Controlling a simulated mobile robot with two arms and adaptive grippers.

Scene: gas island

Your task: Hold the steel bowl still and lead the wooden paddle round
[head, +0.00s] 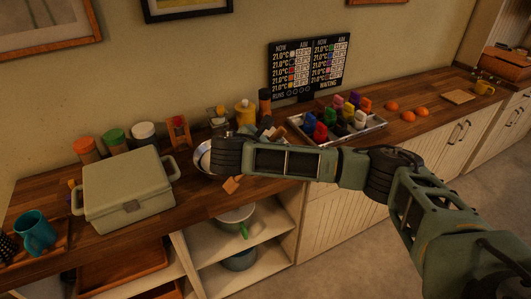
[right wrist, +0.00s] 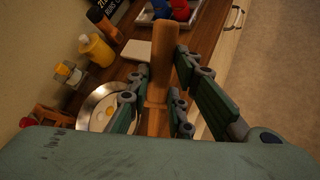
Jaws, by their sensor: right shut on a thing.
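My right gripper (right wrist: 158,98) is shut on the wooden paddle (right wrist: 163,50), with fingers on both sides of its round shaft. The paddle's near end is hidden behind my palm in the right wrist view. The steel bowl (right wrist: 86,112) stands on the counter beside the paddle, with pale yellow and white contents. In the head view the bowl (head: 203,158) is mostly hidden behind my right wrist. A small wooden piece (head: 232,185) shows just below my wrist; I cannot tell whether it belongs to the paddle. My left gripper is not in view.
A pale green lidded case (head: 127,190) stands left of the bowl. A yellow container (head: 244,112) and jars stand behind. A tray (head: 372,136) of coloured pieces lies to the right, below a dark board (head: 307,68). Open shelves lie under the counter.

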